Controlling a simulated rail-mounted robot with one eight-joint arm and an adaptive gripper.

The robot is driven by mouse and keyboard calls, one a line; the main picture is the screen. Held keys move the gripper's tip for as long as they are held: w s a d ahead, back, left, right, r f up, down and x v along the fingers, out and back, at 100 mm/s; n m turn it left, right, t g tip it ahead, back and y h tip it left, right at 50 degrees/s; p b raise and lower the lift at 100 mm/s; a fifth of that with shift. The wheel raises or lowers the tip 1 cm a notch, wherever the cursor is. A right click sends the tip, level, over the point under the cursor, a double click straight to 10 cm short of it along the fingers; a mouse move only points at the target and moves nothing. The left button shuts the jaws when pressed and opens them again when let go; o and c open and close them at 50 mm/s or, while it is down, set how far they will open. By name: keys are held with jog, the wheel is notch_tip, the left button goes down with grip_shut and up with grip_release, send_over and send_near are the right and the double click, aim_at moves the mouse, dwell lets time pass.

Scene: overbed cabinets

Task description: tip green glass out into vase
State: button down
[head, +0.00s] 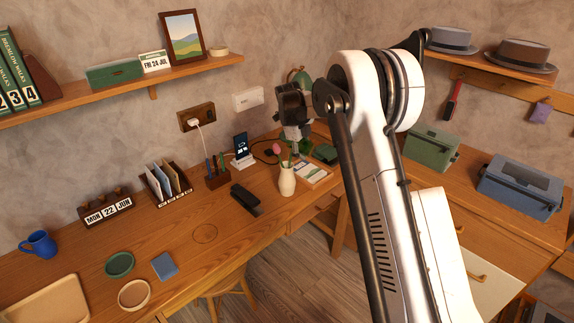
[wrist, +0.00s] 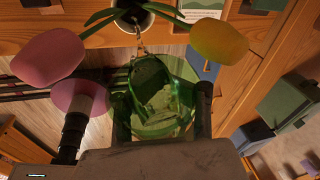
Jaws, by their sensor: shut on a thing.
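The green glass (wrist: 160,95) is see-through and held between the two fingers of my gripper (wrist: 162,108) in the wrist view. It is tilted, with its rim toward the vase, and a thin clear streak runs from it to the vase mouth (wrist: 133,20). In the head view the cream vase (head: 287,181) stands upright on the desk, with flowers in it. My gripper (head: 298,138) is above and just behind it; the glass is hard to make out there. A pink bloom (wrist: 48,57) and a yellow bloom (wrist: 220,42) flank the mouth in the wrist view.
A postcard or booklet (head: 312,173) lies right of the vase, and a black handset (head: 245,198) lies to the left. A phone on a stand (head: 242,150) and a pen holder (head: 217,176) are behind.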

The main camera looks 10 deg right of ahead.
aim_at(308, 148)
jog(key=shift+r, duration=0.35)
jog(key=shift+s+d+r+g+h, duration=0.3)
jog(key=shift+g+h, duration=0.2)
jog(key=shift+g, duration=0.1)
jog(key=shift+s+d+r+g+h+b, duration=0.15)
jog(key=shift+r+g+h+b, duration=0.2)
jog(key=shift+g+h, duration=0.3)
jog(key=shift+r, duration=0.15)
jog(key=shift+d+r+g+h, duration=0.1)
jog(key=shift+r+g+h, duration=0.1)
jog(key=shift+g+h, duration=0.2)
jog(key=shift+s+r+g+h, duration=0.1)
jog(key=shift+r+g+h, duration=0.1)
jog(key=shift+g+h, duration=0.05)
dwell(0.5)
dwell(0.7)
